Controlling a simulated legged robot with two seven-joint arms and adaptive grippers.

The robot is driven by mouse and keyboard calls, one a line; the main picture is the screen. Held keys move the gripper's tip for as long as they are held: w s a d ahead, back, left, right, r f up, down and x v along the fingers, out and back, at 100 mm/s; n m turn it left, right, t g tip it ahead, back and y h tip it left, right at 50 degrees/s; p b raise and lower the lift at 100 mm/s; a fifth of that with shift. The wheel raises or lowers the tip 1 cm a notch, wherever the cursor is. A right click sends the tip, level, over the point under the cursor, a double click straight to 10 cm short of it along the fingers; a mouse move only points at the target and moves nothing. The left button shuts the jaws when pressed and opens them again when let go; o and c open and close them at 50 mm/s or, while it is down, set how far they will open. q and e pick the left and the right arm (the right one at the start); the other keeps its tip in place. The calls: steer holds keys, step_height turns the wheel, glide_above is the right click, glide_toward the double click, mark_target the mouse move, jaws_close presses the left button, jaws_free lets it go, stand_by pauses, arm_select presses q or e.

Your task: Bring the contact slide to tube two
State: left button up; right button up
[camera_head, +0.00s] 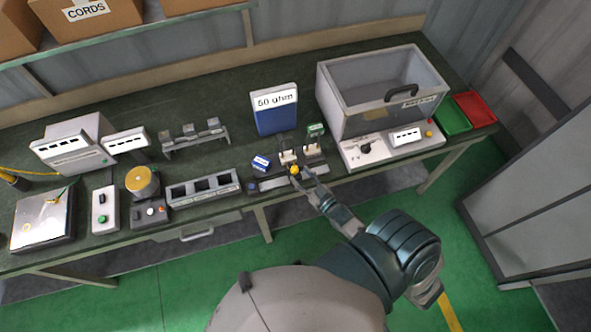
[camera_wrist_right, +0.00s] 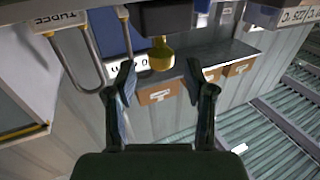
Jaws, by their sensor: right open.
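The contact slide's yellow knob (camera_head: 294,170) shows at the front of a small dark fixture (camera_head: 283,178) near the bench's front edge. In the right wrist view the yellow knob (camera_wrist_right: 160,56) hangs below a dark block, between the two fingertips. My right gripper (camera_head: 306,179) is open, with its fingers around or just short of the knob; no contact is visible. Light tube parts (camera_head: 289,156) stand on the fixture behind the knob. A bent metal tube (camera_wrist_right: 96,62) and a label (camera_wrist_right: 58,21) show in the wrist view. Which tube is two cannot be read. My left gripper is not in view.
A grey three-slot holder (camera_head: 203,188) is left along the bench (camera_head: 235,145).

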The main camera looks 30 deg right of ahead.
steer(key=s, duration=0.8)
steer(key=shift+d, duration=0.4)
steer(key=s+a+f+g+b, duration=0.1)
steer(key=s+f+g, duration=0.2)
steer(key=f, duration=0.7)
steer(key=s+f+g+h+b, duration=0.1)
steer(key=s+f+g, duration=0.25)
steer(key=f, duration=0.75)
steer(key=s+a+f+g, duration=0.1)
steer(key=s+f+g, duration=0.25)
steer(key=f, duration=0.65)
steer(key=s+a+f+g+b, duration=0.1)
steer(key=s+a+f+g, duration=0.1)
steer(key=s+f, duration=0.4)
steer(key=s+a+f+n+g+b, duration=0.1)
steer(key=s+f+g, duration=0.4)
steer(key=s, duration=0.7)
step_height(320, 180, down, 2)
steer(key=shift+s+a+f+h, duration=0.25)
steer(key=shift+a+h, duration=0.15)
steer(key=shift+a, duration=0.45)
steer(key=shift+w, duration=0.1)
